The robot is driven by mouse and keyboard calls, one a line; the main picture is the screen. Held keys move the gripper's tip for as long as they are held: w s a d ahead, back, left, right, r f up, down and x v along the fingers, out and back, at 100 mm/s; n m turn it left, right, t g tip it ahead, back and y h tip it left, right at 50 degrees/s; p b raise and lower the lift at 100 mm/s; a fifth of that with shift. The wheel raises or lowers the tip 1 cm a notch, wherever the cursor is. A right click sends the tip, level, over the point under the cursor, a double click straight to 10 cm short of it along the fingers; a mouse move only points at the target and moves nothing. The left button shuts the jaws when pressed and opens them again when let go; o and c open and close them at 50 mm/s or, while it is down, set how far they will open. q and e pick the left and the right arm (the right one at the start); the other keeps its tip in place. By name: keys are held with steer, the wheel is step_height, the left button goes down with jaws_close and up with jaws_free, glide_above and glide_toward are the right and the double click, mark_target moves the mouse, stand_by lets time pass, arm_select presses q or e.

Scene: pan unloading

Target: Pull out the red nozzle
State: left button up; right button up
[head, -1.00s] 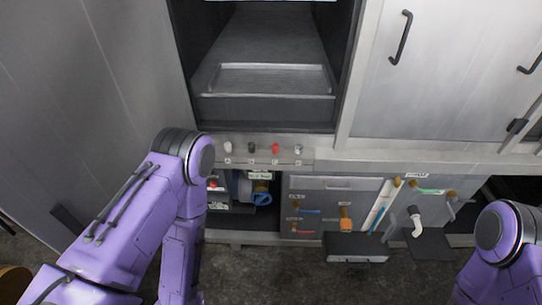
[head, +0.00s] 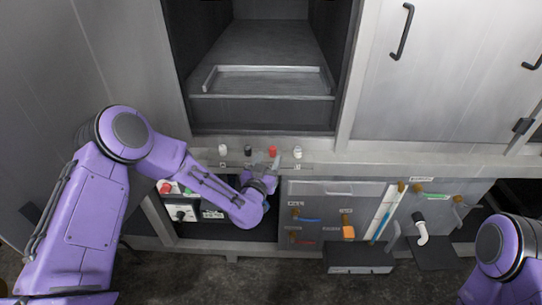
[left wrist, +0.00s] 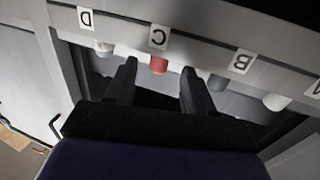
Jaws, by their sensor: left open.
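The red nozzle (head: 272,152) stands on the narrow ledge below the open chamber, third from the left in a row. In the left wrist view the red nozzle (left wrist: 158,64) shows by the label C (left wrist: 158,38), between the two fingertips in the picture. My left gripper (head: 267,168) is open and empty, close in front of the ledge; its fingers (left wrist: 159,68) also show in the wrist view. I cannot tell whether they touch the nozzle. My right gripper is out of view.
White nozzles (head: 223,149) and (head: 298,152) and a black nozzle (head: 248,151) share the ledge. Below are an open cabinet with a white control box (head: 181,212) and a grey panel (head: 335,190) with valves. A pan (head: 262,80) sits in the chamber.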

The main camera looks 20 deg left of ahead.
mark_target(272, 154)
arm_select(q)
steer(key=w, duration=0.5)
jaws_close()
